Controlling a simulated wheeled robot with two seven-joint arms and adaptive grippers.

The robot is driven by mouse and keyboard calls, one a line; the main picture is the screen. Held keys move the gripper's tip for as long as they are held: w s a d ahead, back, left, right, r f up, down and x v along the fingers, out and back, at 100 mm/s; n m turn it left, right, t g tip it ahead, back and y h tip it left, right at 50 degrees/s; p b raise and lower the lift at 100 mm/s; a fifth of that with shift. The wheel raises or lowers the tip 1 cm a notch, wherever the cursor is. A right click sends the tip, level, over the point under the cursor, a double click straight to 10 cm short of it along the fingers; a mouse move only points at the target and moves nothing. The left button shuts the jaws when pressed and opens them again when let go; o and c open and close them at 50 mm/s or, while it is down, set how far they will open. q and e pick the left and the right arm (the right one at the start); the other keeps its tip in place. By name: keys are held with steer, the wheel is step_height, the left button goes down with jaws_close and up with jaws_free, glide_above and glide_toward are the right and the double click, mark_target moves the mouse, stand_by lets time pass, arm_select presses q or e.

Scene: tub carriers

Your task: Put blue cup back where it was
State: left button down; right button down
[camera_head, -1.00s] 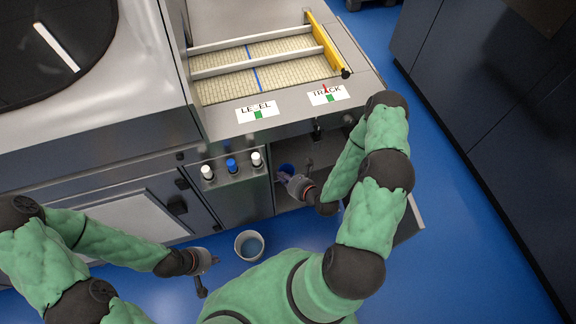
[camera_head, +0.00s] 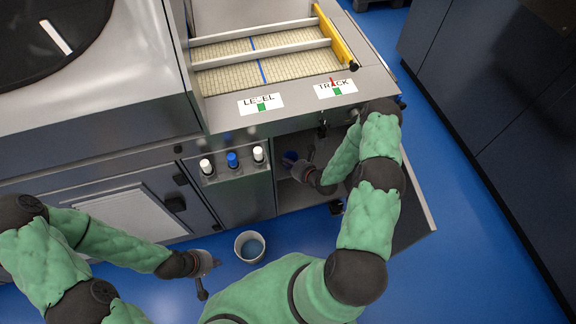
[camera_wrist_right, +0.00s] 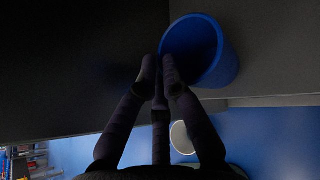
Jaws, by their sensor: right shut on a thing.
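The blue cup (camera_head: 289,157) is inside the open, dark compartment at the front of the machine, partly hidden by my right gripper. In the right wrist view the blue cup (camera_wrist_right: 222,62) shows its open mouth, tilted in the picture, close to a dark surface. My right gripper (camera_head: 295,167) reaches into the compartment. In the right wrist view its fingertips (camera_wrist_right: 161,68) are shut on the cup's near rim. I cannot tell whether the cup touches the compartment floor. My left gripper (camera_head: 215,263) hangs low in front of the machine, away from the cup; its finger opening is unclear.
Several small bottles with white and blue caps sit in a rack (camera_head: 236,174) left of the compartment. The open door's edge (camera_head: 424,205) is right of my right arm.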

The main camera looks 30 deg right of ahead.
arm_select(q)
steer(key=shift+f, duration=0.5)
arm_select(e)
steer(key=shift+f, duration=0.75)
steer(key=shift+f, duration=0.2)
steer(key=c, duration=1.4)
jaws_free()
